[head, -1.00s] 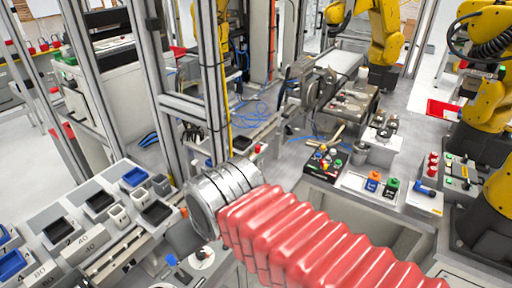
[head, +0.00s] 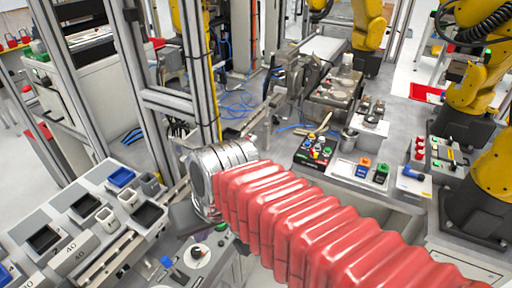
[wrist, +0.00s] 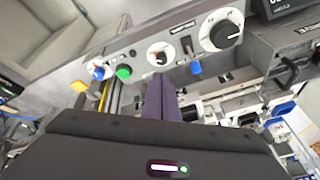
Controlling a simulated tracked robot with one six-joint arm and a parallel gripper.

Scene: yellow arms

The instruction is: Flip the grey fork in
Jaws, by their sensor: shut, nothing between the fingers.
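My gripper (wrist: 161,98) shows in the wrist view as two purple fingers pressed together, with nothing between them. Its tips are in front of a grey control panel (wrist: 140,52), close below a white dial with a small knob (wrist: 160,56). Whether they touch the panel I cannot tell. A blue-tipped lever (wrist: 195,68) is right of the tips, and a green button (wrist: 123,72) is to their left. I cannot make out a grey fork for certain in either view. In the head view my arm hides the fingers; the panel (head: 203,254) shows beside its silver end.
A large black knob (wrist: 226,34) and a yellow part (wrist: 79,86) stick out near the fingers. In the head view, several small bins (head: 122,177) line the left bench. A black button box (head: 314,153) and yellow robot arms stand to the right.

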